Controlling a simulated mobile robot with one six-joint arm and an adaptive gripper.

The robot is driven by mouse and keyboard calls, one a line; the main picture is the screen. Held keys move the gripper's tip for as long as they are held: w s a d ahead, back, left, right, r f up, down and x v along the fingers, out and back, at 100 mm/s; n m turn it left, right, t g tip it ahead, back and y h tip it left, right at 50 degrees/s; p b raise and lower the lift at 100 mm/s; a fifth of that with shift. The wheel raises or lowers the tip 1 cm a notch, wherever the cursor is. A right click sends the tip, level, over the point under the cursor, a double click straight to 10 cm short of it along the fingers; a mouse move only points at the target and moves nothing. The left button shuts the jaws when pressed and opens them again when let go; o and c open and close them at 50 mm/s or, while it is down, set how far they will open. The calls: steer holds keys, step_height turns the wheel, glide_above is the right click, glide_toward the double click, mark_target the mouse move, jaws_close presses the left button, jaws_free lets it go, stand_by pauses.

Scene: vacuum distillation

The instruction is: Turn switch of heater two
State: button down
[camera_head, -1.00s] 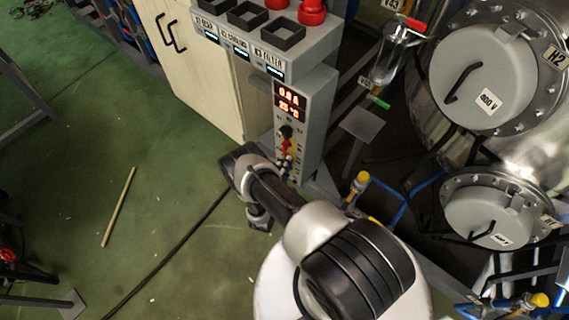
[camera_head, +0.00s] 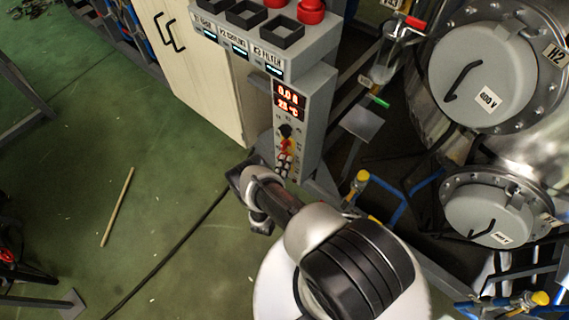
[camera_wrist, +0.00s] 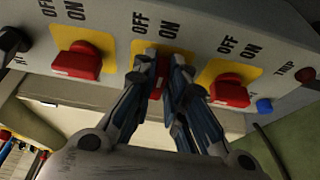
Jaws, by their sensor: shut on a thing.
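In the wrist view, three red switches on yellow plates marked OFF and ON sit in a row on a grey panel (camera_wrist: 205,28). My gripper (camera_wrist: 162,72) has its fingers closed around the middle red switch (camera_wrist: 158,82), which they mostly hide. The left red switch (camera_wrist: 78,62) and the right red switch (camera_wrist: 230,91) stand clear of the fingers. No heater number is readable beside the switches. In the head view, the panel's narrow column (camera_head: 318,105) carries a lit red display (camera_head: 288,100); my arm hides part of its lower end.
A small blue button (camera_wrist: 264,106) and a dark red TRIP button (camera_wrist: 305,74) lie right of the switches. A black knob (camera_wrist: 12,42) is at the left.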

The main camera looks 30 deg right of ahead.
steer(key=c, duration=1.6)
jaws_free()
steer(key=v, duration=0.7)
steer(key=shift+s, duration=0.15)
steer(key=shift+a, duration=0.15)
